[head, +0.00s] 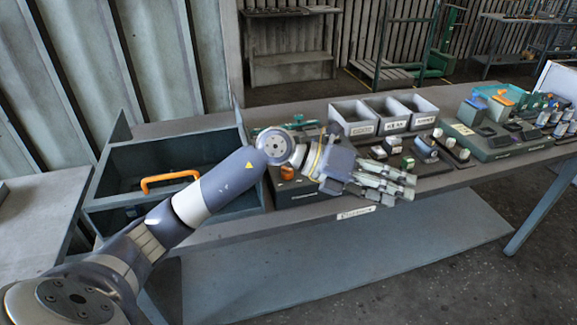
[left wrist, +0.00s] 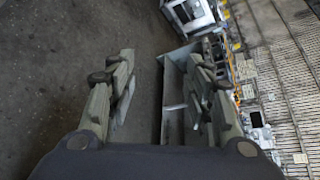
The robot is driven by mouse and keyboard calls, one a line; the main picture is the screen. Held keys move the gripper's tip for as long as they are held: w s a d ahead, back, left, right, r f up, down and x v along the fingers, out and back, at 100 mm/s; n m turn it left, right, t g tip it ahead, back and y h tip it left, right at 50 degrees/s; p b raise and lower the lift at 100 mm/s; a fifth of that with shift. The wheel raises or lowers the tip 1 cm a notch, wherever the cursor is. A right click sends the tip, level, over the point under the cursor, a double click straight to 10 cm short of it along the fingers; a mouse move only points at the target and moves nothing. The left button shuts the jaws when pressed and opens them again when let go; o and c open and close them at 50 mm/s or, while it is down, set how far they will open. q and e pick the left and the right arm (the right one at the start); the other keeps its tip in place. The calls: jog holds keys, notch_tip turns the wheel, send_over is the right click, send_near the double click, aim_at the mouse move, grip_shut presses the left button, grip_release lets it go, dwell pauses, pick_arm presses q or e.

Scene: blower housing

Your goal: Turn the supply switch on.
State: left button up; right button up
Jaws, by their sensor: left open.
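My left gripper (head: 398,183) is in front of the workbench (head: 433,186), over its front edge, with its fingers pointing right. In the left wrist view its two fingers (left wrist: 160,92) stand wide apart with nothing between them. A dark box (head: 297,190) with an orange part (head: 288,173) on top sits at the bench's front edge, left of and partly behind the gripper. I cannot tell for sure whether this is the supply switch, nor its on or off position. My right gripper is not in view.
Three grey labelled bins (head: 363,130) stand at the back of the bench. Small parts (head: 425,148) lie in front of them. A green-grey fixture (head: 490,142) is at the right.

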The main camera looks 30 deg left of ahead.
pick_arm(q)
jog(key=w+a+n+g+y, duration=0.1)
jog(key=a+n+y, duration=0.1)
jog(key=a+y, duration=1.85)
jog(key=w+a+f+h, duration=0.1)
jog(key=a+f+h, duration=0.1)
jog(key=f, duration=0.1)
jog(key=w+a+f+h+p, duration=0.1)
jog(key=w+a+f+h, duration=0.1)
jog(key=f, duration=0.1)
jog(key=w+a+f+h, duration=0.1)
jog(key=a+f+h, duration=0.2)
jog(key=f, duration=0.1)
jog(key=shift+w+p, duration=0.25)
jog(key=shift+p, duration=0.15)
jog(key=c, duration=1)
